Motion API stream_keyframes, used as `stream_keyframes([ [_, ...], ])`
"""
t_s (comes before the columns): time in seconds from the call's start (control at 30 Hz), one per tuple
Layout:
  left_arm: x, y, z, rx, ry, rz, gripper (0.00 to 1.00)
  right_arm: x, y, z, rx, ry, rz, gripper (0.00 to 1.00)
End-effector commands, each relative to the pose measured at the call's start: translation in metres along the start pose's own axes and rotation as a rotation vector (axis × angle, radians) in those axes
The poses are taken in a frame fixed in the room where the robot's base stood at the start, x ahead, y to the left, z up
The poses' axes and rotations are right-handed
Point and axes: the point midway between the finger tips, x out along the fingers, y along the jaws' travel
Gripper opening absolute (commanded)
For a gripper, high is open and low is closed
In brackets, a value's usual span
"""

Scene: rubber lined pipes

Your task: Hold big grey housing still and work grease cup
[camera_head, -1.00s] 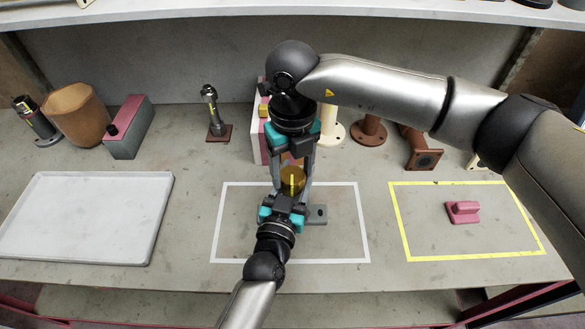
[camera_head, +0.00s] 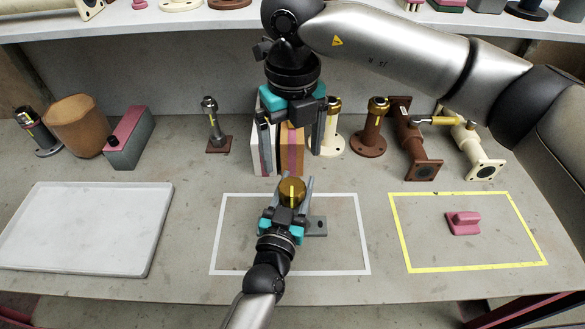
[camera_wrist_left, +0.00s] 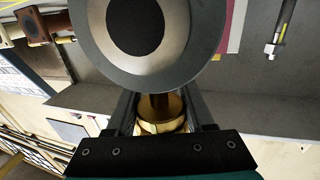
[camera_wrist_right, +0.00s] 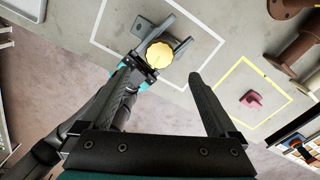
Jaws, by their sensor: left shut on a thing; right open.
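The big grey housing (camera_head: 316,227) stands inside the white outlined area, its flat foot with a hole showing at right. The gold grease cup (camera_head: 291,191) with a yellow stripe sits on its top. My left gripper (camera_head: 288,214) is shut on the housing from the front and hides much of it. The left wrist view shows the housing's round grey face with a dark centre (camera_wrist_left: 138,25) and the brass cup (camera_wrist_left: 162,112) between the fingers. My right gripper (camera_head: 290,145) is open and empty, above and behind the cup. The right wrist view shows the cup (camera_wrist_right: 160,55) beyond the fingers.
A white tray (camera_head: 40,261) lies at left. A pink block (camera_head: 463,223) sits in the yellow outline. Along the back stand a brown pot (camera_head: 78,125), a grey-pink block (camera_head: 128,138), boxes behind my right gripper and several brown and cream pipes (camera_head: 370,130). A shelf runs above.

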Motion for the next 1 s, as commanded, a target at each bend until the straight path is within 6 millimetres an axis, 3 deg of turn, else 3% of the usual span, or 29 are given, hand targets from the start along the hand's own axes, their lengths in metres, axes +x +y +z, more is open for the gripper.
stream_keyframes([
  [0.1, 0.000, 0.000, 0.001, 0.001, -0.002, 0.000, 0.00, -0.020, 0.000, 0.001, -0.001, -0.002, -0.001, 0.94],
  [0.23, 0.000, 0.000, 0.001, 0.001, -0.002, 0.000, 0.00, -0.031, 0.000, 0.000, 0.000, -0.001, 0.000, 0.94],
  [0.67, 0.000, 0.000, 0.001, 0.001, -0.002, 0.001, 0.00, -0.034, 0.000, 0.000, 0.000, 0.001, 0.000, 0.94],
  [0.7, 0.000, 0.000, 0.001, 0.001, -0.002, 0.001, 0.56, -0.034, 0.000, 0.000, 0.000, 0.001, 0.000, 0.94],
  [1.0, 0.000, 0.000, 0.001, 0.001, -0.001, 0.000, 0.88, -0.034, 0.000, 0.000, 0.000, 0.001, 0.000, 0.94],
])
